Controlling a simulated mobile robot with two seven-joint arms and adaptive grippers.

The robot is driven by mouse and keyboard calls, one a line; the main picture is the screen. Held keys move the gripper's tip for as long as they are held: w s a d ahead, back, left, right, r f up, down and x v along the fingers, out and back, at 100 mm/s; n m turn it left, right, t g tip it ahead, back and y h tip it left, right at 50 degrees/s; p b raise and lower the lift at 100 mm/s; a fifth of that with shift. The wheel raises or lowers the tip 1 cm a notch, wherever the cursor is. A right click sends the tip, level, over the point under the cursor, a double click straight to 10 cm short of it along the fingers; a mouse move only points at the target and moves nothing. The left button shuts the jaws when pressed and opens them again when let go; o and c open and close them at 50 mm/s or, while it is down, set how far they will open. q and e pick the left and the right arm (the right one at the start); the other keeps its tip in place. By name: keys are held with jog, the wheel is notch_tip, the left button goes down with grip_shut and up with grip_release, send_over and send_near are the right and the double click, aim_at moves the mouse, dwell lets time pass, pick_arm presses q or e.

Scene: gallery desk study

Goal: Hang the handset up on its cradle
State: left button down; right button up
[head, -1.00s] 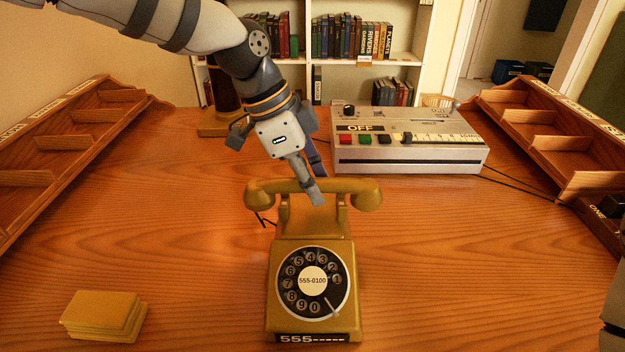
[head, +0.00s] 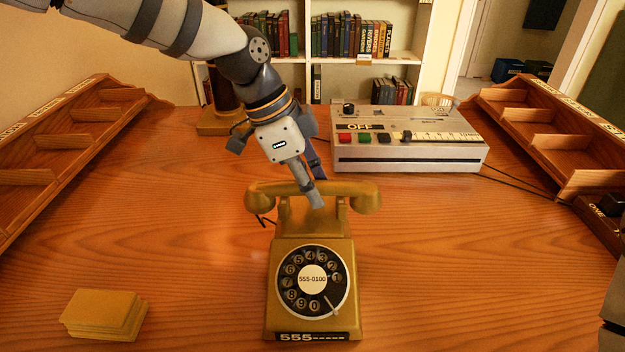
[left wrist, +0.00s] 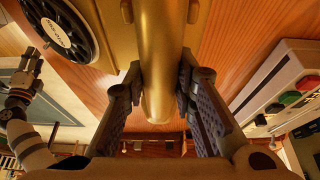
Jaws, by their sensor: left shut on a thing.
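The mustard handset (head: 290,189) lies across the top of the matching rotary telephone (head: 285,262), roughly level, at the two cradle posts (head: 342,212). I cannot tell whether it rests fully on them. My left gripper (head: 317,192) reaches down from behind and is shut on the middle of the handset, partly hiding it. In the left wrist view the handset (left wrist: 157,70) runs between both finger pads, with the dial (left wrist: 65,28) at upper left. My right arm shows at the left of the left wrist view; its gripper (left wrist: 24,80) is too small to read.
A grey machine (head: 410,155) with coloured buttons stands behind right. Stacked yellowish cards (head: 103,314) lie front left. Wooden compartment racks line the left (head: 75,140) and right (head: 545,140) sides. A dark brown stand (head: 222,125) is behind the arm.

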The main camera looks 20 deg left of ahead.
pick_arm(q)
jog(key=shift+f, duration=0.85)
jog(key=c, duration=1.2)
grip_release()
jog(key=shift+c, duration=0.2)
jog(key=shift+r, duration=0.1)
jog(key=v, duration=1.1)
jog(key=shift+s+a+r, duration=0.1)
jog(key=shift+a+r, duration=0.15)
jog(key=shift+r, duration=0.1)
